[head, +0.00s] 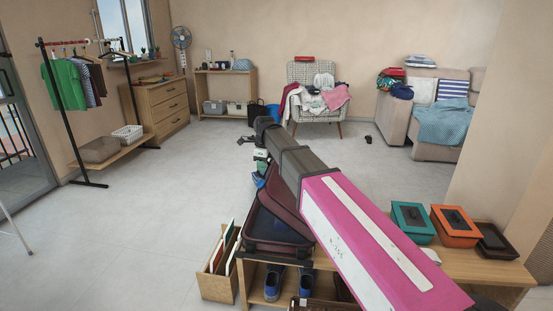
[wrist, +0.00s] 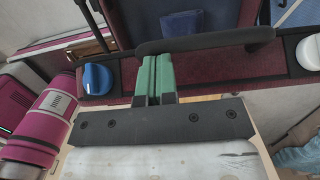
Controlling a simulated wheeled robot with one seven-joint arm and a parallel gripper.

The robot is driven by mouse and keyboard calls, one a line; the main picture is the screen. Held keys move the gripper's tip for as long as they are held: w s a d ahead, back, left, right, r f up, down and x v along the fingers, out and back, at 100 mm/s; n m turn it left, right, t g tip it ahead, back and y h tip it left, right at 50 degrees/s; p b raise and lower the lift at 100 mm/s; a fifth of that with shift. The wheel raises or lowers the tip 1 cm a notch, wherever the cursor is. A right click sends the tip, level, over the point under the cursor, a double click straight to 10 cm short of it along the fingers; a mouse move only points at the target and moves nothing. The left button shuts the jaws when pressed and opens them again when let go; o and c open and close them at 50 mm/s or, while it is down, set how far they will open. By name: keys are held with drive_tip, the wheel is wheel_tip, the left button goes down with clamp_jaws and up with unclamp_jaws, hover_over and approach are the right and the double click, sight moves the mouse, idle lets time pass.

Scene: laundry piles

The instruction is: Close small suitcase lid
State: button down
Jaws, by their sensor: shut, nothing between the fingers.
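The small suitcase (head: 262,243) is dark maroon and sits on a wooden bench, its lid standing open. My arm hides part of the lid in the head view. In the wrist view, the suitcase's maroon edge (wrist: 215,78) runs across the picture with a black handle (wrist: 205,41), and a dark blue interior shows beyond it. My gripper (head: 260,156) is at the suitcase's upper part. Its green fingers (wrist: 153,75) are shut together with nothing between them, in front of the maroon edge near the handle. Whether they touch it I cannot tell.
The wooden bench (head: 438,262) holds teal (head: 412,222) and orange (head: 455,225) boxes at right. Blue shoes (head: 273,283) stand beneath it. A wooden crate (head: 219,285) stands left of the suitcase. The floor (head: 130,225) at left is clear.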

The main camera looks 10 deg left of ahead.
drive_tip(key=a+f+h, duration=0.1)
drive_tip(key=a+f, duration=0.4)
drive_tip(key=f, duration=0.6)
drive_tip(key=a+f+h, duration=0.2)
drive_tip(key=a+f, duration=0.4)
drive_tip(key=f, duration=0.5)
drive_tip(key=shift+a+f+h, duration=0.2)
drive_tip(key=shift+a+h, duration=0.1)
drive_tip(key=shift+f, duration=0.1)
